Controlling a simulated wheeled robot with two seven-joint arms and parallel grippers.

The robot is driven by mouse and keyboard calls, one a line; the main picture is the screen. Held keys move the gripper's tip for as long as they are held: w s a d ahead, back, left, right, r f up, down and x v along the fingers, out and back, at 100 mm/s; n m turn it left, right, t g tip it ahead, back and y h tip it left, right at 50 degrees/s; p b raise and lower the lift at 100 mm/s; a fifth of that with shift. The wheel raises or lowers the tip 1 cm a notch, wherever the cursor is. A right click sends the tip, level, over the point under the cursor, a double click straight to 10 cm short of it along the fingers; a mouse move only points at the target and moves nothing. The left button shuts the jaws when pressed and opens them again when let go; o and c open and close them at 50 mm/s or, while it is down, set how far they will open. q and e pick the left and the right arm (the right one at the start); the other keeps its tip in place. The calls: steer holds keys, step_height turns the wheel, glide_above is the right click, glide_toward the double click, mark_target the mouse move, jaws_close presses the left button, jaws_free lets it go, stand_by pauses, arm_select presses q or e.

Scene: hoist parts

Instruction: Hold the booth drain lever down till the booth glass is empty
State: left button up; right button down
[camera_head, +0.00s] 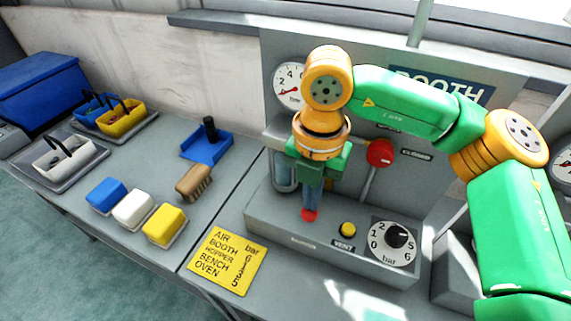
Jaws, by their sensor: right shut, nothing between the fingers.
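My right gripper (309,206) reaches down from above over the grey booth panel box (270,222), its fingers shut and empty. A small red tip (310,215), which looks like the end of the drain lever, shows right at the fingertips; they seem to touch it, but the rest of the lever is hidden. The booth glass (285,178) stands upright behind and left of the gripper, partly covered by it; its liquid level cannot be told. My left gripper is not in view.
A red-knobbed lever (380,152) stands right of the gripper, by a CLOSED label. A yellow VENT button (348,229) and a black dial (396,238) are on the box. A yellow sign (228,262) lies in front. Blocks, a brush (194,182) and baskets stand left.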

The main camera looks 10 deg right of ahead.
steer(key=shift+f+b, duration=2.1)
steer(key=shift+f, duration=0.1)
stand_by(1.1)
step_height(320, 180, up, 7)
steer(key=p, duration=0.5)
steer(key=shift+r, duration=0.1)
steer(key=shift+s+a, duration=0.1)
steer(key=s+a+r, duration=0.2)
steer(key=s+a, duration=0.3)
steer(key=s, duration=0.3)
steer(key=shift+a+r+b, duration=0.25)
steer(key=shift+r+b, duration=0.15)
steer(key=shift+b, duration=0.05)
steer(key=shift+r, duration=0.1)
